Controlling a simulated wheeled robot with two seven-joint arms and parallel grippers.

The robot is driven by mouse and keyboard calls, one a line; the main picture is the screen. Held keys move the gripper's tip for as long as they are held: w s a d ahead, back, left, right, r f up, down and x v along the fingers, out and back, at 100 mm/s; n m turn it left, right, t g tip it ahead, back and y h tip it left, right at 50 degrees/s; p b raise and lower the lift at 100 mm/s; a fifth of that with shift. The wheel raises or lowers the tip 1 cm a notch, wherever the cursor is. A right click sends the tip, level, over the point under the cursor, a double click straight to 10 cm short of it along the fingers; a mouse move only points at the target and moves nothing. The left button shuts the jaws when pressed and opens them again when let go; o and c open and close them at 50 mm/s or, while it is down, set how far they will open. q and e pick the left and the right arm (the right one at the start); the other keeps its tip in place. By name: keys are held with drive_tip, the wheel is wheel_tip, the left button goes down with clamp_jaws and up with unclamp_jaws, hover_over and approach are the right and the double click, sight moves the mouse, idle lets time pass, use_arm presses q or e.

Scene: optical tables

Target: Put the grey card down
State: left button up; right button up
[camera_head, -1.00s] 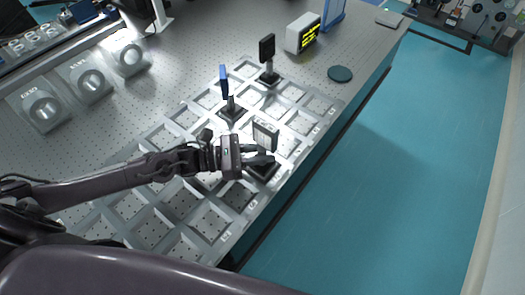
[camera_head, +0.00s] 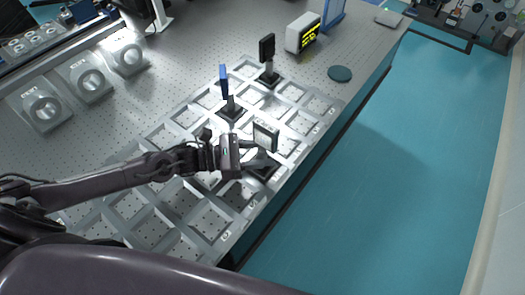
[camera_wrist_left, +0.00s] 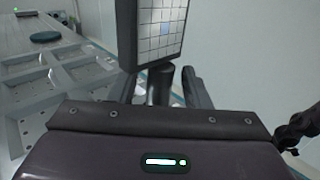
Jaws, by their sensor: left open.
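The grey card (camera_head: 266,135) stands upright on a short post with a dark square base (camera_head: 263,169), in a cell of the metal grid near the table's right edge. In the left wrist view the face of a gridded card (camera_wrist_left: 163,28) fills the upper middle, with its dark post (camera_wrist_left: 160,85) below. My left gripper (camera_head: 257,156) is open, just below the card at its post. The palm hides part of the fingers, and I cannot tell if they touch the post. My right gripper is out of view.
A blue card on a post (camera_head: 224,84) and a black card on a post (camera_head: 267,48) stand farther back in the grid (camera_head: 205,225). A dark round disc (camera_head: 340,73) and a white box with yellow text (camera_head: 303,33) lie beyond. Several grid cells are empty.

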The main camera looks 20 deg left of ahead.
use_arm(q)
drive_tip(key=b+v, duration=0.1)
drive_tip(key=v, duration=0.9)
drive_tip(key=shift+s+a+f, duration=0.1)
drive_tip(key=shift+a, duration=0.05)
drive_tip(key=shift+b+v, duration=0.3)
drive_tip(key=shift+v, duration=0.45)
